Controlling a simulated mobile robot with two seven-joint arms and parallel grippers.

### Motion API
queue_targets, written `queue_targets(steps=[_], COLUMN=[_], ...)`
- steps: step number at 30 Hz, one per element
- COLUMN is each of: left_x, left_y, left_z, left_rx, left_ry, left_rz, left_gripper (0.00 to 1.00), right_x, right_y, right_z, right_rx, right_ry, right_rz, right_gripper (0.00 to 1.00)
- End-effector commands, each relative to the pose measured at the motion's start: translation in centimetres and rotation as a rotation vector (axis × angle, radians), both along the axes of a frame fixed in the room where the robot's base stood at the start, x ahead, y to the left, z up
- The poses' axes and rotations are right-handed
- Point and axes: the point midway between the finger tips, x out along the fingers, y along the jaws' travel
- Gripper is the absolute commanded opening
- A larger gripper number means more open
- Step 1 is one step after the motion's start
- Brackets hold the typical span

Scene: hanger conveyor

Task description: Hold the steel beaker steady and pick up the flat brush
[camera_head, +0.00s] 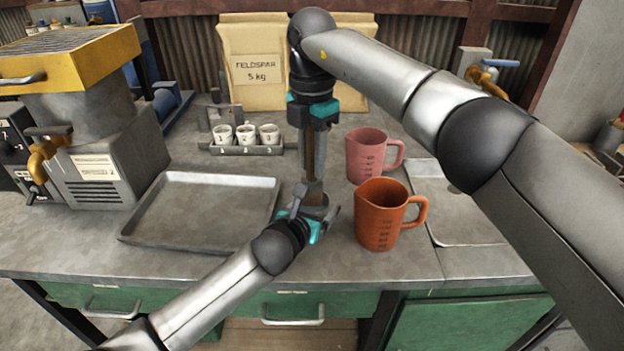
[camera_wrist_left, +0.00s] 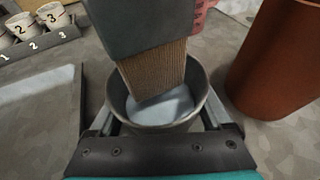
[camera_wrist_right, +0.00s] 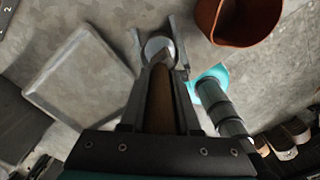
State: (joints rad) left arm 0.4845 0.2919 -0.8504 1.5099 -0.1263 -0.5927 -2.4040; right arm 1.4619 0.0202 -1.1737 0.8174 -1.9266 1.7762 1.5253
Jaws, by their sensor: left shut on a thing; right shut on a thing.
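The steel beaker (camera_wrist_left: 200,118) stands on the bench between the metal tray and the orange jug, with pale liquid inside. My left gripper (camera_head: 312,212) is shut around its sides; the fingers also show in the left wrist view (camera_wrist_left: 158,122). The flat brush (camera_head: 310,155) is upright, its brown handle in my right gripper (camera_head: 313,125) above the beaker. In the left wrist view the brush's bristles (camera_wrist_left: 153,72) reach down into the beaker's mouth. Whether they touch the liquid I cannot tell. The right wrist view shows the brush handle (camera_wrist_right: 160,100) between the right fingers.
The orange jug (camera_head: 380,215) stands close to the right of the beaker, with a pink jug (camera_head: 367,155) behind it. An empty metal tray (camera_head: 205,239) lies to the left. A rack (camera_head: 245,150) of numbered cups and a feldspar bag (camera_head: 255,85) are behind.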

Motion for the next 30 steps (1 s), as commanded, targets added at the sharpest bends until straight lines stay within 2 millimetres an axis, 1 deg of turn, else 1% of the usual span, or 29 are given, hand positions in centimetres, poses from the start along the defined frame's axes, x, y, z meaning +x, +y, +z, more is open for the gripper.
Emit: queue_targets(steps=[1,3,6,9,15,16,20,21,30], left_x=[0.0,0.0,0.0,0.0,0.0,0.0,0.0,0.0,-0.2], left_y=[0.0,0.0,0.0,0.0,0.0,0.0,0.0,0.0,0.1], left_z=[-0.1,-0.1,-0.1,-0.1,-0.1,-0.1,0.0,0.0,0.1], left_rx=[-0.001,-0.001,-0.001,-0.001,-0.001,-0.001,-0.001,-0.001,0.0], left_ry=[0.001,0.001,0.001,0.001,0.001,0.001,0.001,0.001,0.0], left_rz=[-0.001,-0.001,-0.001,-0.001,-0.001,-0.001,-0.001,-0.001,0.0], left_gripper=[0.1,0.1,0.1,0.1,0.1,0.84,0.99,1.0,1.0], right_x=[0.0,0.0,0.0,0.0,0.0,0.0,0.0,0.0,0.0], right_y=[0.0,0.1,0.0,0.0,0.0,0.0,0.0,0.0,0.0], right_z=[1.0,2.0,2.9,3.2,3.3,3.3,3.3,3.3,3.2], right_rx=[0.001,0.0,0.0,0.0,0.0,0.0,0.0,0.0,0.0], right_ry=[-0.004,-0.001,-0.001,0.0,0.0,0.0,0.0,0.0,0.0], right_rz=[0.001,0.001,0.0,0.0,0.0,0.0,0.001,0.001,0.001], right_gripper=[0.0,0.0,0.0,0.0,0.0,0.0,0.0,0.0,0.0])
